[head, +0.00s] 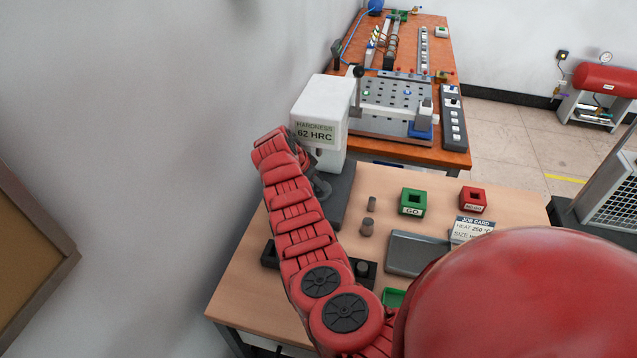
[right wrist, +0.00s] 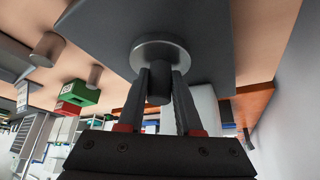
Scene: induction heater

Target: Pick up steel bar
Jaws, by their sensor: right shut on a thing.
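My right gripper (right wrist: 159,80) is shut on a short dark steel bar (right wrist: 158,92) in the right wrist view. The bar is between the two fingers, at a round metal disc (right wrist: 175,52) on the tester's grey base; whether it touches the disc is not clear. In the head view my right gripper (head: 299,150) is mostly hidden beside the white hardness tester (head: 322,100), whose label reads 62 HRC. Two other grey cylinders, a small one (head: 372,204) and a thicker one (head: 367,227), stand on the wooden table. My left gripper is not in view.
A green GO box (head: 413,202) and a red box (head: 473,199) stand on the table, with a job card (head: 472,229) and a grey tray (head: 412,252) nearer. A black block (head: 268,254) lies partly behind my arm. A wall is close on the left.

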